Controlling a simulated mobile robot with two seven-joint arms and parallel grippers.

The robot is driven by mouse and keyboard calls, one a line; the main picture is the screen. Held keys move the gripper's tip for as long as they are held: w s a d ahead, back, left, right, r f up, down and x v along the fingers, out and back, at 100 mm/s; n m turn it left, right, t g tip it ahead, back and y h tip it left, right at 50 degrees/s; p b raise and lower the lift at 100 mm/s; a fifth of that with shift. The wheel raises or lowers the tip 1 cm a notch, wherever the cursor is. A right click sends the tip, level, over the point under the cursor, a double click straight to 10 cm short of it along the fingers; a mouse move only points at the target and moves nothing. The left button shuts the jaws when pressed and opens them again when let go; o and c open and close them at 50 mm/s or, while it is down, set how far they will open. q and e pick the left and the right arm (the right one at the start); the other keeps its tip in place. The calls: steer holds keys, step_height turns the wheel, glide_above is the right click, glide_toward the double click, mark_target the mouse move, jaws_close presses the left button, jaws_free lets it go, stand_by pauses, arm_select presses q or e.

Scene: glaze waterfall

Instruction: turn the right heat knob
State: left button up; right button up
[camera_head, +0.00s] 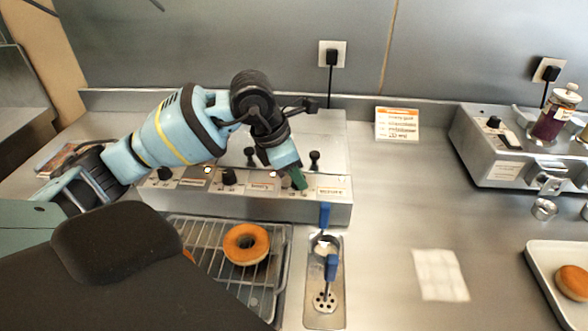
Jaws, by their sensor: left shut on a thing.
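The metal control box (325,211) of the glaze machine stands at the back of the counter, with labels and small lights along its front. A black knob (165,173) is at its left and another black knob (228,176) is near the middle. My left gripper (299,180), with green fingertips, reaches down onto the right part of the front panel. It is shut on the right heat knob, which is mostly hidden behind the fingers. My right gripper is not in view.
A wire rack (212,256) in front of the box holds a doughnut (246,244). Blue-handled tools (331,267) stand in a metal holder right of it. Another metal machine (510,155) and a white tray (545,285) are at the right. The counter between is mostly clear, with a white paper (440,275).

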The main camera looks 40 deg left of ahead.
arm_select(q)
steer(key=n, duration=0.1)
steer(key=n+y+p, duration=0.1)
steer(key=n, duration=0.1)
steer(key=shift+s+d+r+n+t, duration=0.1)
steer(key=shift+r+n+t, duration=0.05)
steer(key=shift+n+t, duration=0.2)
steer(key=shift+n+y, duration=0.3)
steer(key=shift+n, duration=0.25)
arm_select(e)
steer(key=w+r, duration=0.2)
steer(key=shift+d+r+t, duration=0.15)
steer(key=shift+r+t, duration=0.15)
arm_select(q)
steer(key=shift+p, duration=0.3)
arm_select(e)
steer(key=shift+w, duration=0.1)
arm_select(q)
steer(key=o, duration=1)
steer(key=v, duration=0.7)
steer(key=shift+s+r, duration=0.25)
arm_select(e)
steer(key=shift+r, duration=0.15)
